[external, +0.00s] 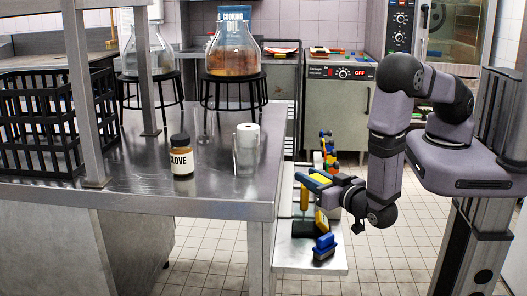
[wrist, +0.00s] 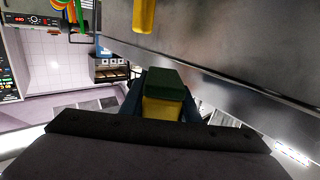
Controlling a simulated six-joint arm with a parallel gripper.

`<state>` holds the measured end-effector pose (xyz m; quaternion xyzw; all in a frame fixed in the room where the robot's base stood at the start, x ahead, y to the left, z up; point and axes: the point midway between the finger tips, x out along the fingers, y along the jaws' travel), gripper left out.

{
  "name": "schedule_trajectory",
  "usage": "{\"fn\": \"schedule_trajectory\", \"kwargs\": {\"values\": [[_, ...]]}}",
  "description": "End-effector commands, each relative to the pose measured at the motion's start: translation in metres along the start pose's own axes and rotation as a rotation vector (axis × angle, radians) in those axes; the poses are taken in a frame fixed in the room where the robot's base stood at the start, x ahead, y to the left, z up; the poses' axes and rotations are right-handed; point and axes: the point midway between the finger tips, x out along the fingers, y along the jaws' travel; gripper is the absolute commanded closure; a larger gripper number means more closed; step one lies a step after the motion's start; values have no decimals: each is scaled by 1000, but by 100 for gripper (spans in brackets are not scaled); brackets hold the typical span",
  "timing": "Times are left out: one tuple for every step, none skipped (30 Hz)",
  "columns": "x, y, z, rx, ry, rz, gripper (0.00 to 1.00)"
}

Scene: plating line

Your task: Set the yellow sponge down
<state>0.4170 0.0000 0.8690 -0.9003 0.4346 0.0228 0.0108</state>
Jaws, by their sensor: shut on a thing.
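The yellow sponge (wrist: 160,110), with a dark green top layer, is between the blue fingers of my gripper (wrist: 163,98) in the wrist view. My gripper is shut on it. In the external view my gripper (external: 318,180) is just off the right edge of the metal table (external: 225,190), above a low pale shelf (external: 290,258).
A blue brush-like thing (external: 324,247) stands on the low shelf near yellow items. A brown CLOVE jar (external: 181,160) and a clear glass with a white roll (external: 246,150) stand on the table.

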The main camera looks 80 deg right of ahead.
Motion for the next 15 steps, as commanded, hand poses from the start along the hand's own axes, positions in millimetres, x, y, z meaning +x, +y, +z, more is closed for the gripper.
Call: {"fn": "schedule_trajectory", "kwargs": {"values": [[0,-2,-3,1,0,-7,93],[0,-5,-5,1,0,-18,93],[0,-9,-8,-1,1,-38,93],[0,-12,-10,-3,1,-57,93],[-1,-15,-12,-4,1,-79,93],[-1,-18,-14,-7,1,-113,93],[-2,-21,-16,-9,0,-140,93],[-2,-23,-17,-12,0,-169,93],[-4,-26,-18,-16,1,-211,93],[-5,-28,-19,-17,0,-242,93],[-6,-28,-18,-22,1,-272,93],[-7,-29,-18,-24,0,-311,93],[-8,-28,-16,-26,0,-339,93],[-9,-27,-14,-29,-1,-366,93],[-9,-24,-10,-31,-1,-394,93]]}}
